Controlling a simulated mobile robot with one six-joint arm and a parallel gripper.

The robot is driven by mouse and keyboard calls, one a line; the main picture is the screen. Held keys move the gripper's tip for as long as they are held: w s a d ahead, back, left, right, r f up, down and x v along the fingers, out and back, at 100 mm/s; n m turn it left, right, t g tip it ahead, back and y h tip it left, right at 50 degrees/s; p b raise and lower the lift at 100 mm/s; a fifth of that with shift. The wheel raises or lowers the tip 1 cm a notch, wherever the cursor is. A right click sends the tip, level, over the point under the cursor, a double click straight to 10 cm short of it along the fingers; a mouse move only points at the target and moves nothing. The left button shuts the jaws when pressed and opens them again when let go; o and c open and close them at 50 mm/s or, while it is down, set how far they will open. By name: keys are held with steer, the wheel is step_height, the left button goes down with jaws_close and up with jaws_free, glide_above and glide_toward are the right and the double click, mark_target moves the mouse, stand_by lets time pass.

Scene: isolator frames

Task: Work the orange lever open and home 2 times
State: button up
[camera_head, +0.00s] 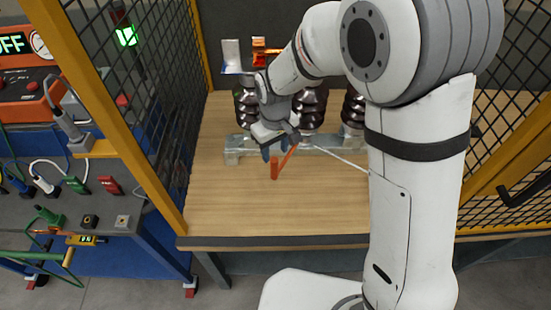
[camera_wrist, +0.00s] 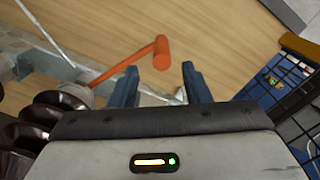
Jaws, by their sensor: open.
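The orange lever (camera_head: 284,161) sticks out from the front of the isolator frame over the wooden table. In the wrist view the orange lever (camera_wrist: 139,57) runs up and to the right to a thicker round grip at its end. My gripper (camera_head: 276,152) is beside the lever in the head view, just left of its upper part. In the wrist view my gripper (camera_wrist: 157,82) is open, with its two blue fingers apart. The grip end shows beyond the gap between the fingertips. I cannot tell whether any finger touches the lever. The lever's pivot is partly hidden by my gripper.
Dark brown insulators (camera_head: 312,108) stand on a grey metal base rail (camera_head: 235,150) behind the lever. A pale rod (camera_head: 340,158) runs off to the right behind my arm. Yellow-framed mesh panels (camera_head: 125,110) flank the table. The wooden tabletop (camera_head: 235,205) in front is clear.

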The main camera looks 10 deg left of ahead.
mark_target(274, 167)
steer(key=shift+a+f, duration=0.15)
steer(key=shift+f, duration=0.2)
step_height(274, 167, down, 7)
steer(key=shift+f+p, duration=0.15)
steer(key=shift+p, duration=0.2)
steer(key=shift+c, duration=0.5)
jaws_close()
